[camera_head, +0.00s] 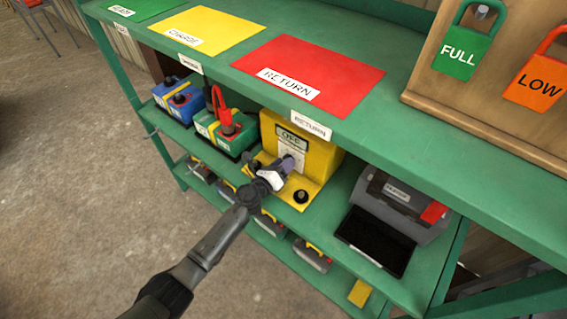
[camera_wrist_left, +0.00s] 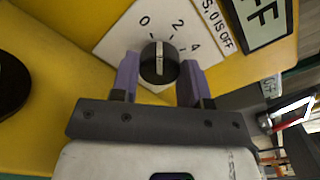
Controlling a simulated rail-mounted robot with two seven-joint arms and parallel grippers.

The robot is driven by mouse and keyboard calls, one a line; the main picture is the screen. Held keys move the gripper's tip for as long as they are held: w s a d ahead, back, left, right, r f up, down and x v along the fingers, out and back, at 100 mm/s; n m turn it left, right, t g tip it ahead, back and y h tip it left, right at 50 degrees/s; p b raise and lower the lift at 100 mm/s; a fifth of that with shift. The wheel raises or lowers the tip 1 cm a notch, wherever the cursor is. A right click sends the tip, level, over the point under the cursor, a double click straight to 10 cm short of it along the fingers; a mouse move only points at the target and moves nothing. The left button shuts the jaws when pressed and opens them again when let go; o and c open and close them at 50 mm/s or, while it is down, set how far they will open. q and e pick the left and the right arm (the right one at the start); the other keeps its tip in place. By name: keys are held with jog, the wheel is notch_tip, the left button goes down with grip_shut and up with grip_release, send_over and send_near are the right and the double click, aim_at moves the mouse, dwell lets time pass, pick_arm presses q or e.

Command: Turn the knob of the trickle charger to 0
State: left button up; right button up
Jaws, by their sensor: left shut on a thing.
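The trickle charger (camera_head: 322,158) is a yellow box on the green middle shelf. Its white dial plate shows 0, 2 and 4 in the left wrist view (camera_wrist_left: 120,38). The round black knob (camera_wrist_left: 159,64) has a white line that points up in that view, between the 0 and the 2. My left gripper (camera_head: 288,166) is at the charger's front face. Its purple fingers (camera_wrist_left: 159,78) are on both sides of the knob and shut on it. In the head view the gripper hides the knob. My right gripper is not in view.
A display reading OFF (camera_head: 291,137) is above the dial. A black round knob (camera_head: 300,196) sits on the charger's yellow base. A grey case (camera_head: 398,205) stands right. The green tabletop (camera_head: 345,112) overhangs the shelf.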

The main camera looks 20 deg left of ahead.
pick_arm(q)
jog(key=shift+n, duration=0.9)
jog(key=o, duration=0.9)
jog(key=shift+s+a+p, duration=0.1)
jog(key=shift+s+p, duration=0.2)
jog(key=p+v, duration=0.2)
jog(key=v, duration=0.9)
jog(key=shift+s+a, duration=0.1)
jog(key=shift+s, duration=0.05)
jog(key=shift+v, duration=0.95)
